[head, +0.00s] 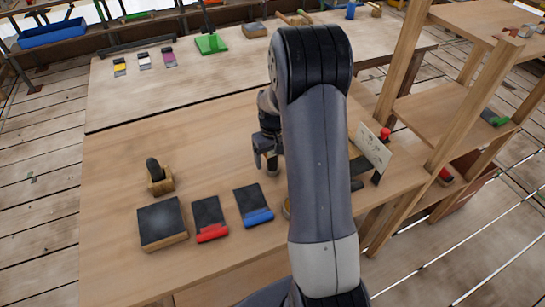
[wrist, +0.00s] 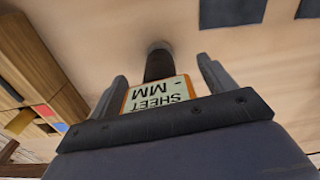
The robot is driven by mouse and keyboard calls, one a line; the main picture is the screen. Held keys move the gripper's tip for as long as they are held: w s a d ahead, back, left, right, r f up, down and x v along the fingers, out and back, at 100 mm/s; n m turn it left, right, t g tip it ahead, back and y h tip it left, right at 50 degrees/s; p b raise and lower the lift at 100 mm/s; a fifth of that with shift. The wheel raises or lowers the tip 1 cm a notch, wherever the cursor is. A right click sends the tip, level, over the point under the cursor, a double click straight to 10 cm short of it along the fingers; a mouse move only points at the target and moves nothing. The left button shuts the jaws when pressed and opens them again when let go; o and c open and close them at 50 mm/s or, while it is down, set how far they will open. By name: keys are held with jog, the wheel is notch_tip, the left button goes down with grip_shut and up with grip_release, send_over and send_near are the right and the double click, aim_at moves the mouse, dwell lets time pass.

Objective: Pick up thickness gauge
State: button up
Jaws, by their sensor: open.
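In the wrist view, a label plate (wrist: 160,94) with an orange edge, reading "SHEET MM", shows between my fingers; it looks like the thickness gauge. A dark cylinder (wrist: 159,65) stands just behind it; I cannot tell whether the two are joined. My gripper (wrist: 163,85) is open, one finger on each side of the plate, with no clear contact. The plate's lower part is hidden by the gripper body. In the head view my gripper (head: 267,166) is low over the front table, and my arm hides much of what is beside it.
On the front table (head: 120,275) are a wooden block with a black knob (head: 158,178), a dark pad (head: 162,222), a red-edged pad (head: 209,216) and a blue-edged pad (head: 253,206). A cream card (head: 373,149) and wooden shelves (head: 455,112) stand at right.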

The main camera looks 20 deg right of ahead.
jog(key=shift+c, duration=0.2)
jog(key=c, duration=1.1)
